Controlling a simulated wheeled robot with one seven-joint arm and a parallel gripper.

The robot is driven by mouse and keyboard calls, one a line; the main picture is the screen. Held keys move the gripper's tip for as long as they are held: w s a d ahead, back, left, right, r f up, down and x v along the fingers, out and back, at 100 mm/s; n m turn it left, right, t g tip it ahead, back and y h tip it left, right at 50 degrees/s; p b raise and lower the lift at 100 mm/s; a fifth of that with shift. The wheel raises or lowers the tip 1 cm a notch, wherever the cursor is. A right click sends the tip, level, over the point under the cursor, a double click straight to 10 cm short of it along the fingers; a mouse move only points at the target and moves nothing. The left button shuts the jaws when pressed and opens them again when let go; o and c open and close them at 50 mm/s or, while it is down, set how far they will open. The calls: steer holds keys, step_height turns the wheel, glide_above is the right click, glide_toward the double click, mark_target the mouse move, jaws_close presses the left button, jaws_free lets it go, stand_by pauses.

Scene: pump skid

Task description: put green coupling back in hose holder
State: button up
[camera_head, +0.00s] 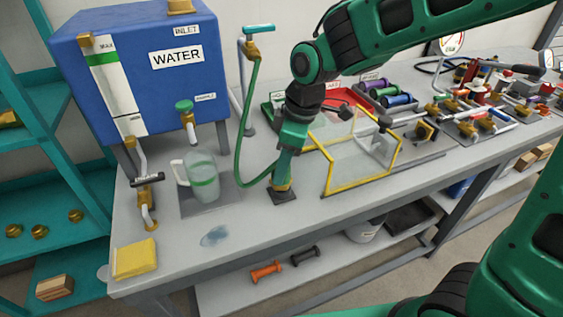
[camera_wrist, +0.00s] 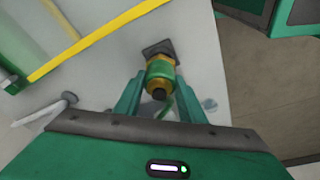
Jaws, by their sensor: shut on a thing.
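The green coupling (camera_wrist: 160,75) is a brass piece with a green band, held between my gripper's fingers in the wrist view. My gripper (camera_head: 283,180) points down at the bench and is shut on the coupling. The hose holder (camera_head: 284,197) is a small dark square base on the bench, directly under the coupling; it also shows in the wrist view (camera_wrist: 158,48). The coupling looks upright and at the holder, but I cannot tell how deep it sits. The green hose (camera_head: 240,150) loops from the tap pipe down to my gripper.
A yellow-framed clear guard (camera_head: 328,170) stands close to the right of my gripper. A pitcher (camera_head: 202,177) stands left under the blue water tank (camera_head: 140,65). A yellow sponge (camera_head: 135,259) and a wet patch (camera_head: 215,236) are near the front edge. The bench around the holder's front is clear.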

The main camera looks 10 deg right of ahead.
steer(key=shift+f, duration=0.6)
stand_by(0.3)
steer(key=o, duration=1.2)
steer(key=shift+o, duration=0.2)
steer(key=v, duration=1)
steer(key=shift+d+r, duration=0.15)
steer(key=shift+r, duration=0.2)
steer(key=shift+d, duration=0.1)
